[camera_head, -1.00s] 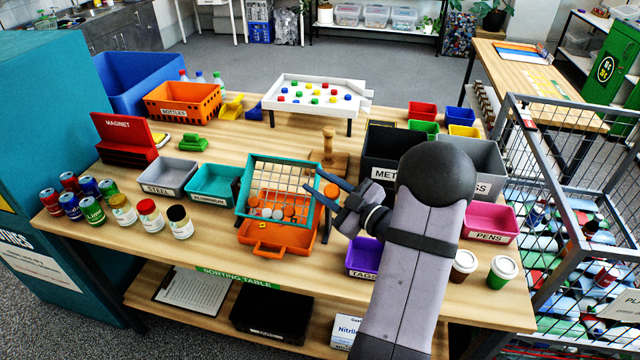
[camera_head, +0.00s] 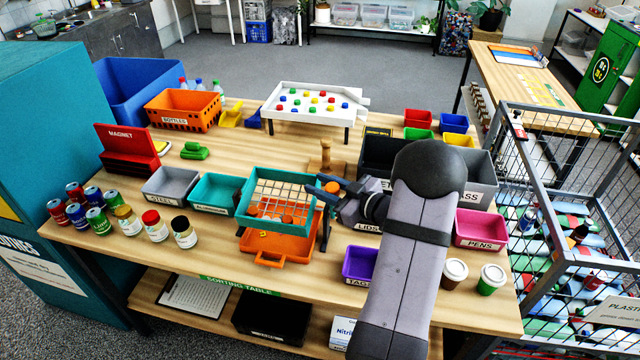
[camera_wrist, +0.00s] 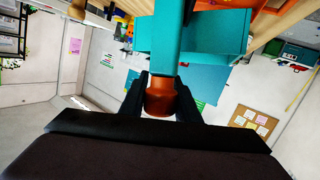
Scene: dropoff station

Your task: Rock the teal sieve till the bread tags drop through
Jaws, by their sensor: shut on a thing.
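The teal sieve (camera_head: 275,226), a square frame with a pale wire mesh, sits above an orange tray (camera_head: 262,242). It looks nearly level. A few orange round pieces show inside near its front wall; small bread tags cannot be made out. My gripper (camera_head: 324,188) is at the sieve's right side, shut on its orange-brown handle (camera_head: 333,187). In the wrist view, the handle (camera_wrist: 160,98) sits between my dark fingers, with the teal frame (camera_wrist: 205,38) beyond it. The inside of the tray is mostly hidden under the sieve.
A purple tags bin (camera_head: 358,276) stands right of the tray. Teal (camera_head: 212,208) and grey (camera_head: 165,197) bins are close on the left, with cans and jars (camera_head: 157,229) in front of them. A wooden stamp-like object (camera_head: 326,160) stands behind. Two cups (camera_head: 455,271) are at the front right.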

